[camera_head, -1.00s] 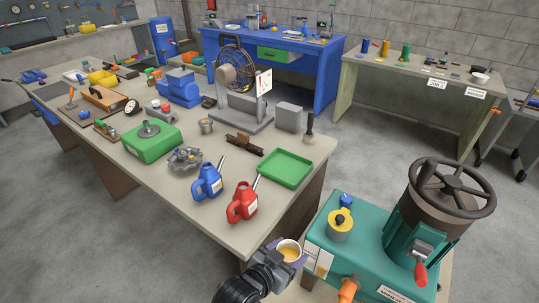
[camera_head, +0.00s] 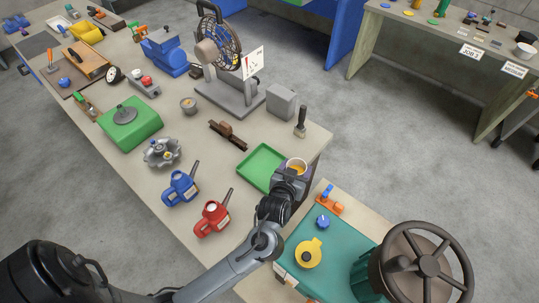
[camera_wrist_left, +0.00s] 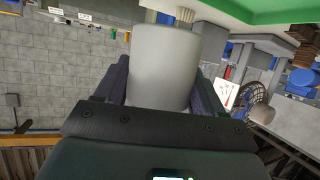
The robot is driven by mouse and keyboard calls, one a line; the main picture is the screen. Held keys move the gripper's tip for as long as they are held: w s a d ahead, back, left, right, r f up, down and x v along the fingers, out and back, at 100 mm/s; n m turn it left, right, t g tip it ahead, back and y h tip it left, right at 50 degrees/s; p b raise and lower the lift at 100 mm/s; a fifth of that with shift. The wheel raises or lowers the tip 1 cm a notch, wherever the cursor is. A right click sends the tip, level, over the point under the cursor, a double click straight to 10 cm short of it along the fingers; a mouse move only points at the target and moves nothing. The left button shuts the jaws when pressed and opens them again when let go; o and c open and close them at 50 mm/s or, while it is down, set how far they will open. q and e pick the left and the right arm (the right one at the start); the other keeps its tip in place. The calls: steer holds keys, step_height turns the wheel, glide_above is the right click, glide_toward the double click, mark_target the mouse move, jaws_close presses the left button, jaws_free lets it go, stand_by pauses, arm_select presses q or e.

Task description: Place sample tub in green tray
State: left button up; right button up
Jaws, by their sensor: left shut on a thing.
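The sample tub (camera_head: 297,165) is a small pale round cup with yellow-orange contents. My left gripper (camera_head: 293,174) is shut on it and holds it at the right end of the green tray (camera_head: 253,165). The tub and gripper hide part of that end, and I cannot tell the tub's height above it. In the left wrist view the tub (camera_wrist_left: 163,66) sits between the dark fingers, its side pale and plain. A green edge crosses the top right there. The visible tray floor is empty. My right gripper is not in view.
A red oil can (camera_head: 211,217) and a blue oil can (camera_head: 180,187) stand left of my left arm. A brush (camera_head: 300,123) stands upright behind the tray, beside a grey block (camera_head: 281,103). A teal machine with a handwheel (camera_head: 428,265) stands at the lower right.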

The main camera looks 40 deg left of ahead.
arm_select(q)
steer(key=shift+w+a+r+n+y+p, duration=0.1)
steer(key=shift+w+r+n+y+p, duration=0.15)
steer(key=shift+r+p, duration=0.3)
steer(key=shift+w+a+r+n+y+p, duration=0.1)
steer(key=shift+w+r+n+y+p, duration=0.05)
steer(key=shift+w+r+p, duration=0.35)
steer(key=shift+s+a+f+g, duration=0.15)
steer(key=shift+a+f+g, duration=0.1)
steer(key=shift+g, duration=0.15)
steer(key=a+f, duration=0.2)
steer(key=a, duration=0.1)
steer(key=a+f, duration=0.2)
steer(key=a, duration=0.2)
steer(key=s+a+f, duration=0.1)
steer(key=a+f, duration=0.1)
steer(key=a, duration=0.2)
steer(key=shift+f, duration=0.3)
steer(key=shift+a+f, duration=0.1)
steer(key=shift+f, duration=1.95)
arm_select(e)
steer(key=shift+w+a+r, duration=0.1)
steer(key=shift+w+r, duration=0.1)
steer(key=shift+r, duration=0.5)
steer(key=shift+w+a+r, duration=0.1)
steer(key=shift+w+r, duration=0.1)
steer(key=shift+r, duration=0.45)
arm_select(q)
steer(key=shift+f+b, duration=0.1)
steer(key=shift+b, duration=0.2)
